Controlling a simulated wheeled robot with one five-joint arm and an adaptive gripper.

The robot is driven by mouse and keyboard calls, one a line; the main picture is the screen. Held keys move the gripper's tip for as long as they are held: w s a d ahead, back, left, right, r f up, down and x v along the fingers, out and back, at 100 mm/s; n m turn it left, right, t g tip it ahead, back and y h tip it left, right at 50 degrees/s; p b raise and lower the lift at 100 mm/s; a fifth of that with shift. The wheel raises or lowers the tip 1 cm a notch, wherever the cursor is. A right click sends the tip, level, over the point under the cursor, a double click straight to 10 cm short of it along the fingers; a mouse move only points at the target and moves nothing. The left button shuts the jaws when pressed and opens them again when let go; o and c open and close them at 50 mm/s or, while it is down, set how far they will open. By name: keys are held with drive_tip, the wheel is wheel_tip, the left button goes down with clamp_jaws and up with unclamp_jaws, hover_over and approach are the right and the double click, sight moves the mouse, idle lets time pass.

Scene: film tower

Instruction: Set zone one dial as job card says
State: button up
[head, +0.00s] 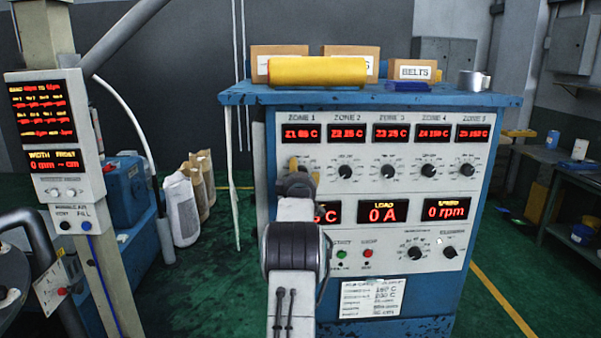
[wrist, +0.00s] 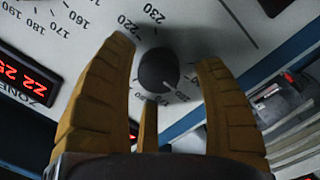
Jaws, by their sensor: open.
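The control cabinet's panel (head: 400,187) faces me. Its zone one display (head: 303,134) shows red digits, blurred, perhaps Z1 85 C. The zone one dial is hidden behind my gripper (head: 303,168) in the head view. In the wrist view, a black round knob (wrist: 158,70) with a pale pointer mark sits between the spread yellow fingers of my gripper (wrist: 165,105). Printed scale numbers from about 160 to 230 run around it. The fingers stand apart from the knob at both sides; contact is not visible. A white card (head: 372,298) is on the cabinet's lower front, its text mostly illegible.
Several other zone dials, such as zone two's (head: 345,171), sit in a row to the right. Green (head: 341,254) and red (head: 368,253) buttons are below. A yellow roll (head: 316,71) and boxes lie on top. A control post (head: 55,140) stands left.

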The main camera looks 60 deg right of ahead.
idle(0.4)
drive_tip(key=c, duration=1.2)
